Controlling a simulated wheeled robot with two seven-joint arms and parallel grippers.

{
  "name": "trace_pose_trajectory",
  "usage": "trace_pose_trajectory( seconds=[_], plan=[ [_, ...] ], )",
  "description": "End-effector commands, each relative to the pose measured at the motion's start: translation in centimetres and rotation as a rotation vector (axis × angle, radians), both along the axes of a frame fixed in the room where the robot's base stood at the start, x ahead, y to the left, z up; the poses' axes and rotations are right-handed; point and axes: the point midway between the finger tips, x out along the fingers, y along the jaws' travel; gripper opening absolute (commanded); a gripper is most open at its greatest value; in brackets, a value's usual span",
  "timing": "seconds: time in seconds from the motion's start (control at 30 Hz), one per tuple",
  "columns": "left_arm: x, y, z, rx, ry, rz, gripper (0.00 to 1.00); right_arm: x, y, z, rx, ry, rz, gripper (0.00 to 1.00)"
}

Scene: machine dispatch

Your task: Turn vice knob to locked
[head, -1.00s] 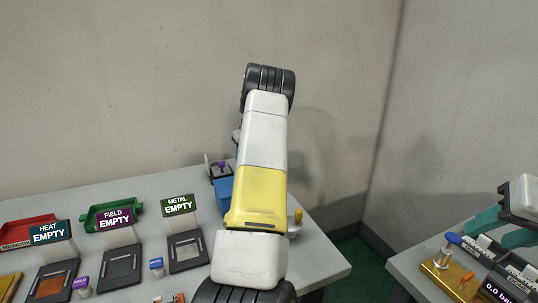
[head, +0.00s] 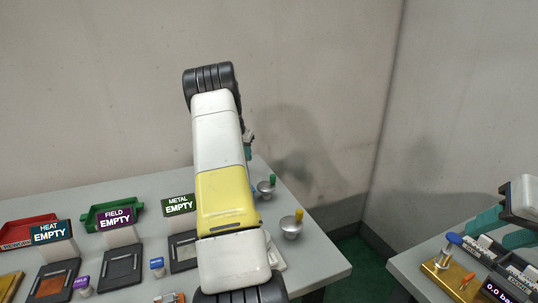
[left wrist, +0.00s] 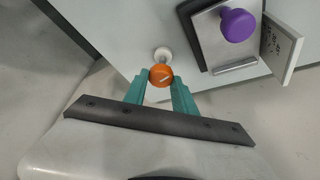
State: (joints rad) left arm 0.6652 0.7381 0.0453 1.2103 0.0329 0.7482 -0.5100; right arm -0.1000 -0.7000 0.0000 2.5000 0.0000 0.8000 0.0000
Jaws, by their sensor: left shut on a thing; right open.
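In the left wrist view, an orange round knob (left wrist: 161,76) with a white mark stands beside a small white round piece. My left gripper (left wrist: 160,80) has its teal fingers closed on either side of this knob. A vice-like fixture (left wrist: 237,67) with a grey plate and upright light plate is to the right, with a purple rounded piece (left wrist: 238,25) on it. In the head view my left arm hides the fixture and the knob; a bit of my left gripper (head: 248,152) shows at the back. My right gripper (head: 505,228) is open and empty at the right edge.
Silver cups with a green peg (head: 266,188) and a yellow peg (head: 292,225) stand right of my left arm. Red (head: 28,228) and green (head: 112,214) trays and labelled stations are to the left. A second table (head: 408,272) stands at right, across a gap.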

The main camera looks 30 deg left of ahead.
Motion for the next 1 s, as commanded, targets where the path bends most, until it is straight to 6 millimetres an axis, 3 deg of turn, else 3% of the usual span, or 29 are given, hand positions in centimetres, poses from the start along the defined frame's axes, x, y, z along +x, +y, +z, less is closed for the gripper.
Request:
trace_pose_trajectory(
  seconds=[0.4, 1.0],
  plan=[
    [0.06, 0.17, 0.09, 0.002, -0.003, -0.231, 0.0, 0.0, 0.0, 0.0, 0.0, 0.0, 0.0, 0.44],
    [0.01, 0.17, 0.02, 0.002, 0.0, -0.281, 0.0, 0.0, 0.0, 0.0, 0.0, 0.0, 0.0, 0.44]
  ],
)
